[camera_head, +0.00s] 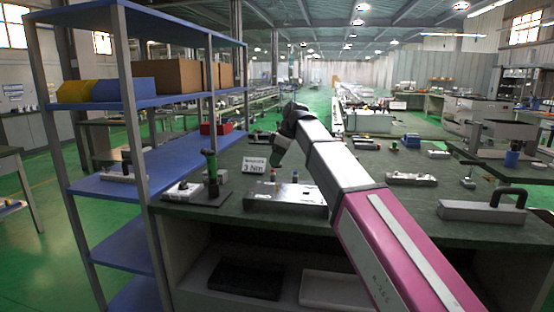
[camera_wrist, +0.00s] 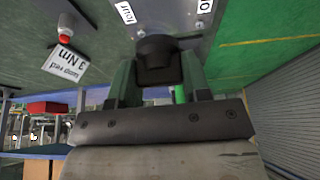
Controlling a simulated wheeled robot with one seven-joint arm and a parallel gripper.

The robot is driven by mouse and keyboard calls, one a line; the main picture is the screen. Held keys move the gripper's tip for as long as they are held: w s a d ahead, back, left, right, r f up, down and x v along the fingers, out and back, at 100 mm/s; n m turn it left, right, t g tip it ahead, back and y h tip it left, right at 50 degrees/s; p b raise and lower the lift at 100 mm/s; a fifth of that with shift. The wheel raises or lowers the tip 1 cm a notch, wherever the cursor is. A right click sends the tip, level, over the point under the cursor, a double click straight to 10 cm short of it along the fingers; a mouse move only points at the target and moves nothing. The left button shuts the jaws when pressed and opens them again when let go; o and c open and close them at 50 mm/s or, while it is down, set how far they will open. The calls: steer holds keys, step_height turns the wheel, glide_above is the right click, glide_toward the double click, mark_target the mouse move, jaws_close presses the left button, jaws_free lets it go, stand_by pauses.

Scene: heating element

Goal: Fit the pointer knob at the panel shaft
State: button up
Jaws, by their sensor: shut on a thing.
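My gripper (camera_wrist: 158,82) is shut on a black knob (camera_wrist: 158,58), which sits between its two green fingers in the wrist view. The knob overlaps the edge of a grey metal panel (camera_wrist: 185,18) with white labels. I cannot tell whether it touches the panel, and the shaft is hidden. In the head view my gripper (camera_head: 279,152) hangs pointing down over the bench, above the grey panel (camera_head: 285,197). The knob cannot be made out there.
A white sign (camera_head: 255,165) reading 3 Nm stands just behind the panel, near a red-topped part (camera_wrist: 65,40). A dark stand with a green-handled tool (camera_head: 211,172) is to the left. Blue shelving (camera_head: 130,185) borders the bench. A handled grey block (camera_head: 482,211) lies at right.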

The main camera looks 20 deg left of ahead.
steer(key=shift+f, duration=0.15)
glide_above(273, 189)
steer(key=d, duration=0.1)
steer(key=shift+w+d+f, duration=0.1)
steer(key=shift+f, duration=1.3)
steer(key=shift+w+d+f, duration=0.1)
steer(key=shift+f, duration=1.25)
steer(key=shift+f, duration=1.65)
steer(key=o, duration=1)
steer(key=shift+c, duration=0.2)
steer(key=v, duration=1)
steer(key=shift+r, duration=0.4)
steer(key=shift+s+d, duration=0.1)
